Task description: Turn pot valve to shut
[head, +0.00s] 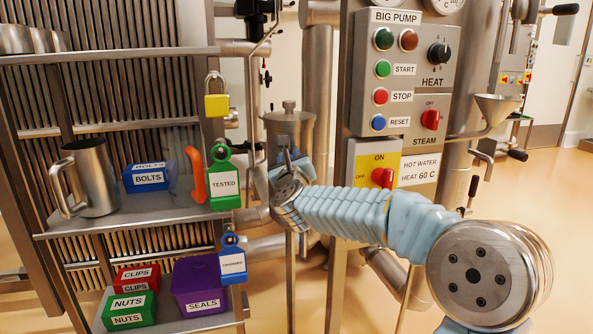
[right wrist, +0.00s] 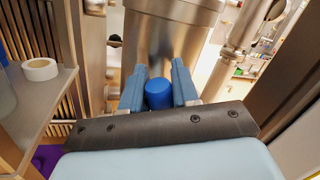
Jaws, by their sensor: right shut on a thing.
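The steel pot (head: 290,122) with a lid stands at the middle of the head view, and its lower body is partly hidden by my right arm. My right gripper (head: 287,152) reaches in from the right, just in front of the pot. In the right wrist view the two blue fingers of my right gripper (right wrist: 158,92) are shut on a round blue knob (right wrist: 159,96), which I take for the pot valve's handle end. The steel pot wall (right wrist: 168,45) rises behind it. The valve body and its angle are hidden. My left gripper is not in view.
A shelf (head: 130,217) on the left holds a steel jug (head: 92,178) and a blue bolts box (head: 148,178). The control panel (head: 400,70) stands right of the pot. A white tape roll (right wrist: 40,69) lies close by on the left.

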